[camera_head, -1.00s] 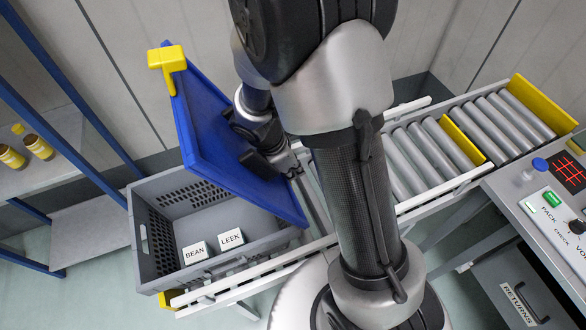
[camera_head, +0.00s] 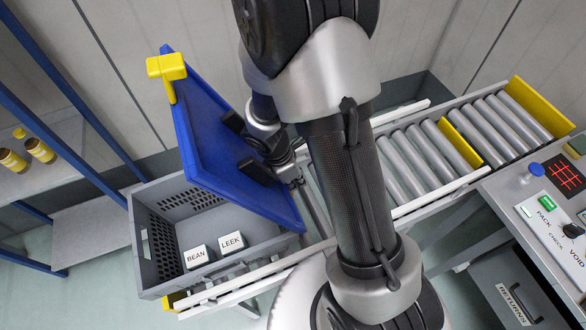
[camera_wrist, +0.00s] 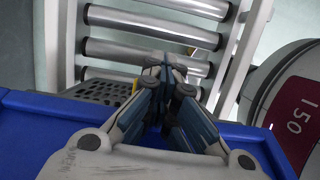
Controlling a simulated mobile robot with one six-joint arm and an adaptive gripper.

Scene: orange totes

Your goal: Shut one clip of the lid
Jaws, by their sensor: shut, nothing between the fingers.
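The blue lid (camera_head: 215,140) stands tilted up over the grey tote (camera_head: 150,195), its lower end down at the tote's right side. A yellow clip (camera_head: 166,68) juts out from the lid's upper left corner. No second clip is clearly visible. My gripper (camera_head: 290,172) is in front of the lid's right side, well away from the yellow clip. In the wrist view my gripper (camera_wrist: 165,68) is shut and empty, its fingertips together above the blue lid's edge (camera_wrist: 30,110). Whether it touches the lid I cannot tell.
The tote holds boxes labelled BEAN (camera_head: 197,257) and LEEK (camera_head: 231,242). It rests on a roller conveyor (camera_head: 430,150) with yellow stops. A panel with buttons (camera_head: 550,222) is at the right. A blue-framed shelf (camera_head: 50,150) with brown bottles stands at the left.

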